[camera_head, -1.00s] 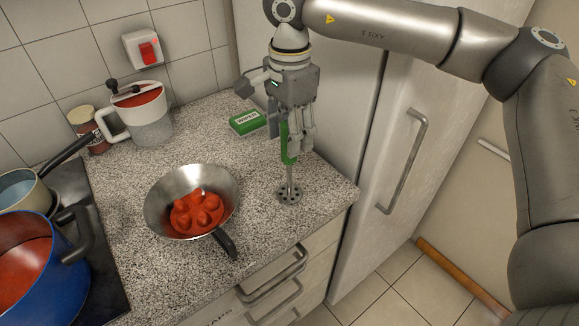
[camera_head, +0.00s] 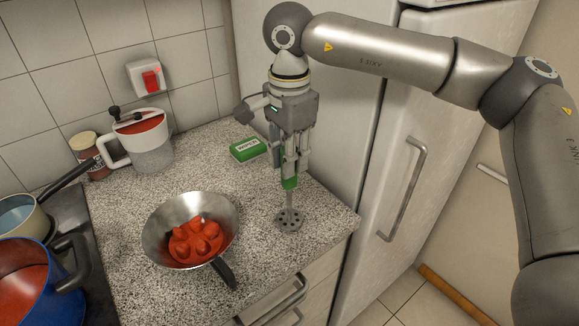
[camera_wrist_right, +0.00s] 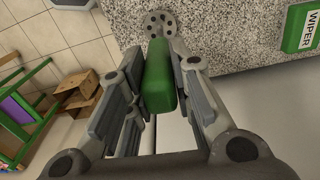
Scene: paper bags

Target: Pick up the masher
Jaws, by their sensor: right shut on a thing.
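The masher has a green handle and a round, perforated metal foot (camera_head: 289,221). It stands upright near the front right corner of the speckled counter. I cannot tell whether the foot touches the counter. My right gripper (camera_head: 290,163) points down and is shut on the green handle, with only the handle's lower end showing below the fingers. In the right wrist view, the green handle (camera_wrist_right: 158,78) lies between the two fingers, and the foot (camera_wrist_right: 159,25) shows beyond them over the counter. My left gripper is not in view.
A pan (camera_head: 160,240) with red tomatoes stands left of the masher. A green box (camera_head: 249,150) lies behind it. A white food mill (camera_head: 152,150) and a jar stand at the back left. A blue pot (camera_head: 68,285) is at the left edge. The fridge (camera_head: 345,130) is close on the right.

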